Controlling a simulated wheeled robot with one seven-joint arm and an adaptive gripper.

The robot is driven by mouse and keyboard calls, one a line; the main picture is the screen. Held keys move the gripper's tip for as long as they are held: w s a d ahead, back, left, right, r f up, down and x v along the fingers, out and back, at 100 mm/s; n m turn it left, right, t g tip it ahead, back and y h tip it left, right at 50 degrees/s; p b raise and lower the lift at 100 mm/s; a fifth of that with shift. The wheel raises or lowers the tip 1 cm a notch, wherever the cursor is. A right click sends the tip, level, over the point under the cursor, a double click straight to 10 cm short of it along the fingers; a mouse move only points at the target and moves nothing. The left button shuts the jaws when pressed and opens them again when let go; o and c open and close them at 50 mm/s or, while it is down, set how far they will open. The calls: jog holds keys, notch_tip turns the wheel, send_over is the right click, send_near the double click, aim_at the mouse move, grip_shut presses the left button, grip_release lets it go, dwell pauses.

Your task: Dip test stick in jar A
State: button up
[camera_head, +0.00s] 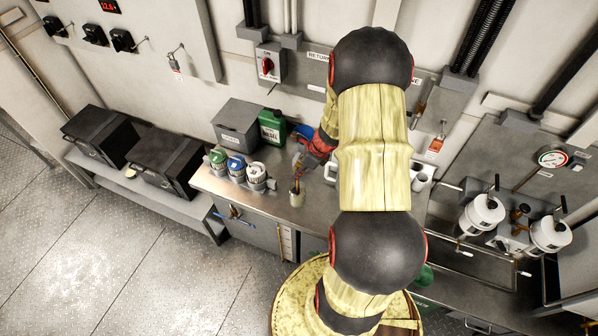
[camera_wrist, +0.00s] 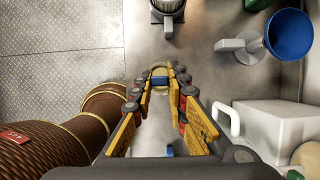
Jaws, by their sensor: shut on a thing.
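My gripper (camera_head: 300,163) reaches down over the steel bench and is shut on a thin test stick (camera_head: 297,184). In the wrist view my fingertips (camera_wrist: 159,82) close together on a small blue part, probably the stick's end. Directly below is a small open grey jar (camera_head: 296,198), whose pale rim shows around the fingertips in the wrist view (camera_wrist: 160,71). The stick points down at its mouth; I cannot tell how far inside the tip is. Three lidded jars stand to the left: green-topped (camera_head: 217,159), blue-topped (camera_head: 236,168) and white-topped (camera_head: 257,176). I cannot read their letters.
A grey box (camera_head: 238,125) and a green diesel can (camera_head: 271,127) stand behind the jars. A blue funnel (camera_wrist: 289,33) and a white handled container (camera_wrist: 272,128) lie right of my gripper in the wrist view. My arm hides the bench's middle. The bench front is clear.

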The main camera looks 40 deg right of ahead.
notch_tip(320, 180, up, 8)
jog(key=p, duration=0.6)
jog(key=shift+r+p, duration=0.15)
jog(key=shift+p, duration=0.25)
dwell(0.8)
